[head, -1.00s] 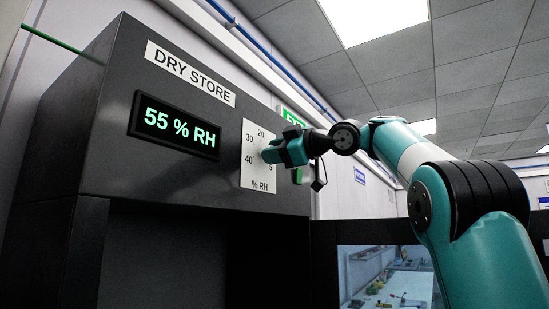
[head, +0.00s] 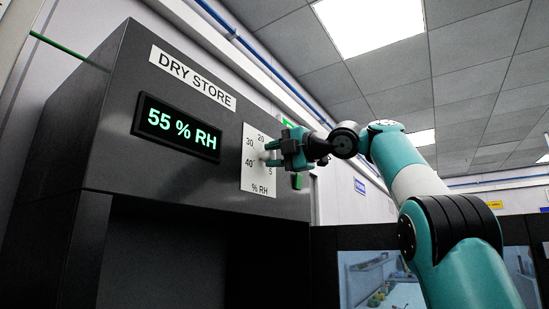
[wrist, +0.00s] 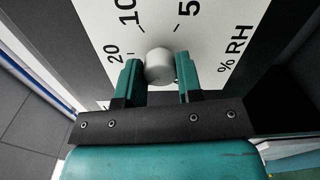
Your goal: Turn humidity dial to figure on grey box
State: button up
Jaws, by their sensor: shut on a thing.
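The dark grey cabinet (head: 90,150) marked DRY STORE has a green display (head: 178,127) reading 55 % RH. In the wrist view, the plate shows 20, 10, 5 and % RH around a round grey knob (wrist: 159,66). My gripper (head: 275,153) is at the plate. Its two teal fingers (wrist: 159,78) are shut on the knob, one on each side. No pointer mark on the knob shows, so its setting cannot be read.
The cabinet has a dark open recess (head: 160,255) below the display. A dark panel with a window-like picture (head: 385,280) stands at the lower right, behind my arm. Free air lies right of the cabinet face.

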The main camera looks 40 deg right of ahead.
jog(key=shift+f+n, duration=0.1)
jog(key=shift+n, duration=1.4)
jog(key=o, duration=0.9)
